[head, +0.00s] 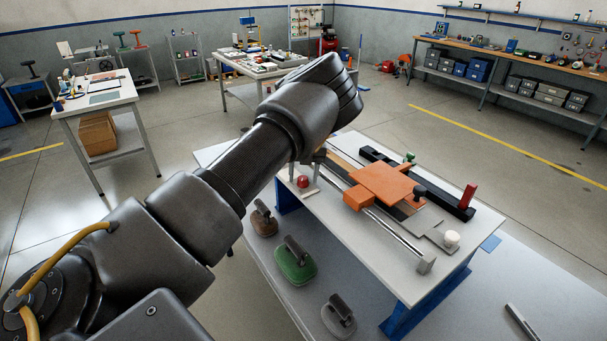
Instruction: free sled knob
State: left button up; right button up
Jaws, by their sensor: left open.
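An orange sled (383,186) sits across rails on the white-topped bench in front of me. A black knob (420,191) stands at its right edge; I take this as the sled knob, though I cannot be sure. A green knob (410,158) is behind it and a white round knob (452,238) is on a grey plate at the front right. My left arm reaches in from the left, and its open gripper (310,160) points down left of the sled, apart from the knobs. My arm hides most of that gripper. My right gripper is out of view.
A red button (303,182) stands at the bench's left and a red handle (467,197) at its right. A metal rod (397,232) runs along the front. Brown, green (295,262) and grey handled pads lie on the lower surface. Other tables are farther off.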

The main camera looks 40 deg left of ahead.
aim_at(306, 177)
pick_arm(q)
jog(key=shift+r, duration=0.1)
notch_tip(306, 177, up, 11)
jog(key=b, duration=0.2)
jog(key=shift+w+d+f+b, duration=0.2)
jog(key=shift+w+d+b, duration=0.1)
jog(key=shift+b, duration=0.1)
jog(key=shift+s+f, duration=0.1)
jog(key=shift+s, duration=0.05)
